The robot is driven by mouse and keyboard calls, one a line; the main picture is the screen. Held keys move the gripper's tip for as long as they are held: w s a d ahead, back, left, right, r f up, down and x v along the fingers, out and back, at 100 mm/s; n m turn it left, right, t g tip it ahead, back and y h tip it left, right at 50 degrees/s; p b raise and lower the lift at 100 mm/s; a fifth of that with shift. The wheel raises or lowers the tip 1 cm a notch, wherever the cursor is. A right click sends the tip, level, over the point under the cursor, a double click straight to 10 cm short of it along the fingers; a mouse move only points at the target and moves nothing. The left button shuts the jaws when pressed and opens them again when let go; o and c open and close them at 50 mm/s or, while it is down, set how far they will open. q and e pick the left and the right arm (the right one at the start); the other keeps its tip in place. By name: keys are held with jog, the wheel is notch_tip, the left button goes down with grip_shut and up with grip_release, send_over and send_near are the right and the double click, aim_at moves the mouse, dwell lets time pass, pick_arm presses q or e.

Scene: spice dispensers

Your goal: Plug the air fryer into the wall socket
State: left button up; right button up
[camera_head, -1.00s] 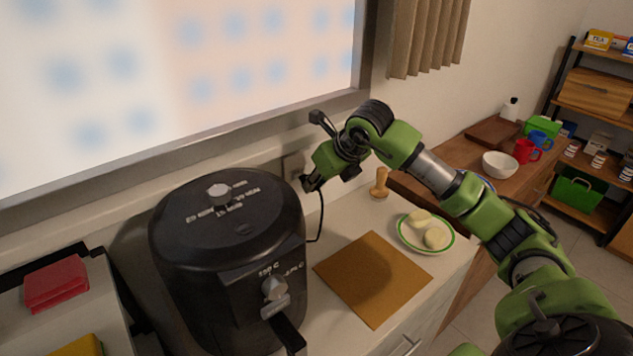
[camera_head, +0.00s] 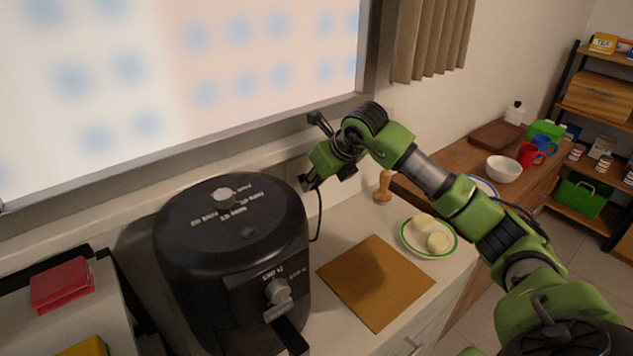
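The black air fryer (camera_head: 235,260) stands on the counter at the left. Its black cord (camera_head: 319,218) rises from behind its right side to my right gripper (camera_head: 308,183). The gripper is at the wall just right of the fryer, with its fingers close together around a small dark plug at the cord's end. The wall socket is mostly hidden behind the gripper and the fryer. I cannot tell whether the plug's pins are inside it. My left gripper is not in view.
A brown board (camera_head: 376,282) lies on the counter, with a green-rimmed plate (camera_head: 430,238) of pale round pieces behind it. A wooden pestle-like piece (camera_head: 383,188) stands near the wall. A white bowl (camera_head: 502,167) and red mug (camera_head: 529,156) are on the farther wooden counter.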

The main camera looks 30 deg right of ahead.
jog(key=shift+w+r, duration=0.1)
jog(key=shift+w, duration=0.15)
dwell(0.3)
jog(key=o, duration=1.1)
jog(key=shift+w, duration=0.15)
jog(key=v, duration=1.2)
